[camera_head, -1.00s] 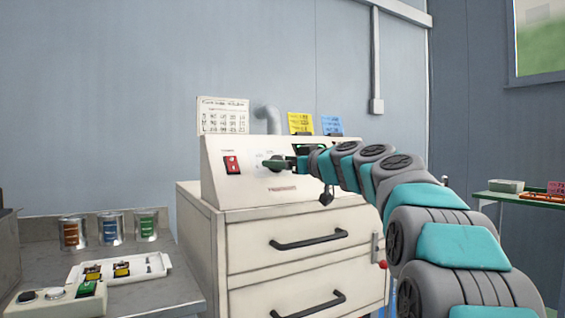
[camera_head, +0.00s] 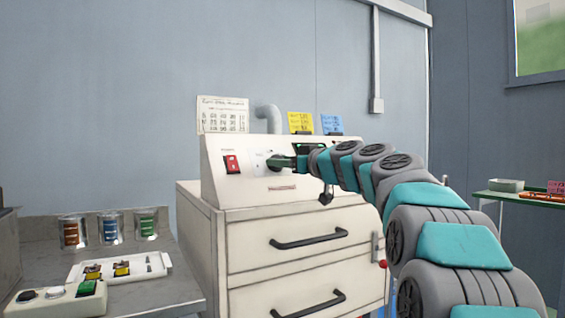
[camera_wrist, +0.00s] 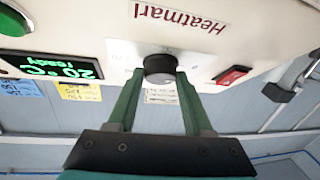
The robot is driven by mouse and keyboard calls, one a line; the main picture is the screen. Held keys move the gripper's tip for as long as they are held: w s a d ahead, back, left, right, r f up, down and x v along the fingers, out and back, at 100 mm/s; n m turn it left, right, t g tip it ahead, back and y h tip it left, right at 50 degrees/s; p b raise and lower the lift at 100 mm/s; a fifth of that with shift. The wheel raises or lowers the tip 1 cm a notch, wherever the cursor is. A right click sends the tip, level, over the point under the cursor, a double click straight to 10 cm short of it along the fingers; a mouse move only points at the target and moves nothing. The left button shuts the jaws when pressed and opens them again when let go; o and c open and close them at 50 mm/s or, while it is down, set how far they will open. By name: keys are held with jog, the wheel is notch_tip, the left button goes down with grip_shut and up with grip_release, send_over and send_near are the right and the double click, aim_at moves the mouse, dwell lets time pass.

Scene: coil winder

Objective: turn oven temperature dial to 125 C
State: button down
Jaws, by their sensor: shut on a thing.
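The oven (camera_head: 225,185) is a cream cabinet with a sloped control panel and two drawers below. Its temperature dial is a round black knob (camera_wrist: 160,64) on a pale plate, seen upside down in the wrist view. My gripper (camera_wrist: 160,76) has its two green fingers shut on the dial, one on each side. In the head view my gripper (camera_head: 283,161) reaches the panel from the right and largely hides the dial. A lit green display (camera_wrist: 52,67) beside the dial appears to read 20 °C and "ready". The dial's pointer and scale are not legible.
A red rocker switch (camera_wrist: 232,75) sits on the panel; it also shows in the head view (camera_head: 232,164). A grey bench (camera_head: 185,284) at left holds cans, a white tray (camera_head: 75,273) and a button box (camera_head: 60,300). Yellow and blue notes stand behind the panel.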

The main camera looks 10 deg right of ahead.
jog(key=shift+f, duration=0.1)
